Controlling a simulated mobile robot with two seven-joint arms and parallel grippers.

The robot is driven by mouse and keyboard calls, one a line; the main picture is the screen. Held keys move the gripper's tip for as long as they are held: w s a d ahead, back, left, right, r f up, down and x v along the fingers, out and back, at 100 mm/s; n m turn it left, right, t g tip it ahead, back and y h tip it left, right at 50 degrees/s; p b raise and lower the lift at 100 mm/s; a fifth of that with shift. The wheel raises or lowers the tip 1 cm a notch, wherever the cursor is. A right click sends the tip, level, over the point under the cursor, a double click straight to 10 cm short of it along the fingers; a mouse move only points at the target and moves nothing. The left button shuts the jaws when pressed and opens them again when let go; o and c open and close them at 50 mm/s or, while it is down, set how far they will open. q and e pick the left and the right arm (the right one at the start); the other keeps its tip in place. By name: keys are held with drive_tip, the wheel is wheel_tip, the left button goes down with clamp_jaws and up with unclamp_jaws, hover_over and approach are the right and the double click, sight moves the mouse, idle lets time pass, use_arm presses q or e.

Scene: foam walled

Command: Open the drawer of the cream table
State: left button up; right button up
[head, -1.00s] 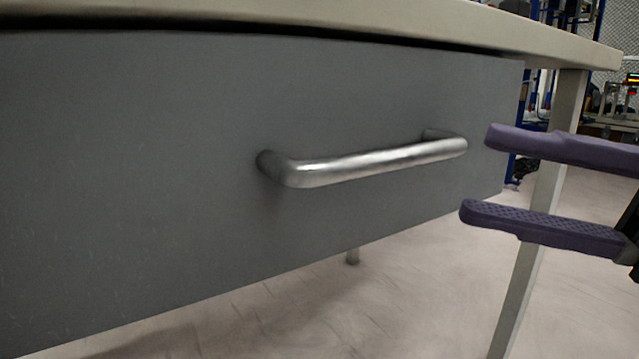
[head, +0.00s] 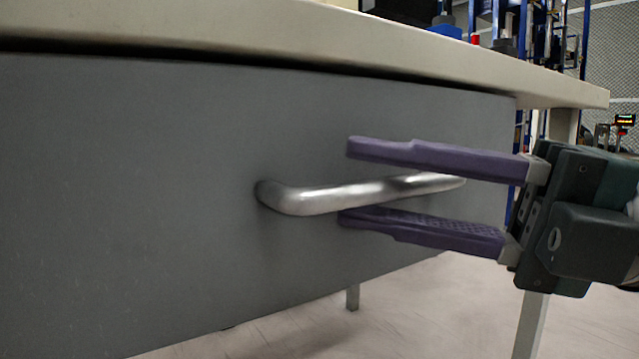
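The cream table (head: 300,38) fills the top of the head view. Its grey drawer front (head: 130,200) lies below the top, with no clear gap showing at its edges other than the dark line under the tabletop. A silver bar handle (head: 310,199) runs across the drawer front. My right gripper (head: 350,183) comes in from the right with its two purple fingers apart, one above the handle bar and one below it. The lower finger overlaps the handle in the picture; I cannot tell whether it touches. My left gripper is not in view.
A table leg (head: 530,325) stands at the right, and another leg (head: 353,298) shows under the drawer. Pale floor (head: 400,315) lies below. Blue shelving and equipment are in the right background.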

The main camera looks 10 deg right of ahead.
clamp_jaws()
idle(1.1)
